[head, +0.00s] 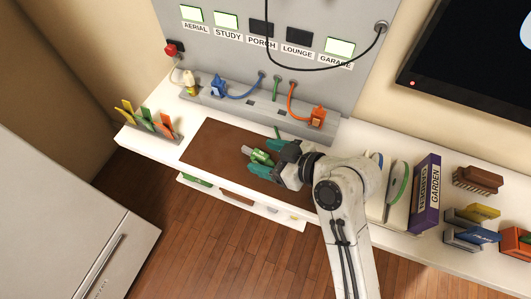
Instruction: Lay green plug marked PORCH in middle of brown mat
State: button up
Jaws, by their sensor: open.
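The green plug (262,157) lies on the brown mat (215,143), right of the mat's middle, with its grey end pointing left. Its marking is not readable here. My gripper (264,159) is at the plug with its two teal fingers apart, one on each side of it. I cannot tell whether the fingers touch the plug. My gripper and arm hide the right part of the mat. A short green cable shows behind the gripper.
A grey panel (300,65) stands behind, with the PORCH and LOUNGE windows dark. A blue plug (217,88) and an orange plug (318,116) stand on the ledge. Colored tags (150,122) stand at left; a purple GARDEN box (426,193) is at right. The mat's left part is clear.

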jog(key=shift+p+v, duration=0.8)
jog(key=shift+v, duration=0.5)
jog(key=shift+r, duration=0.15)
jog(key=v, duration=1)
jog(key=shift+s+d+b, duration=0.25)
jog(key=shift+b, duration=0.2)
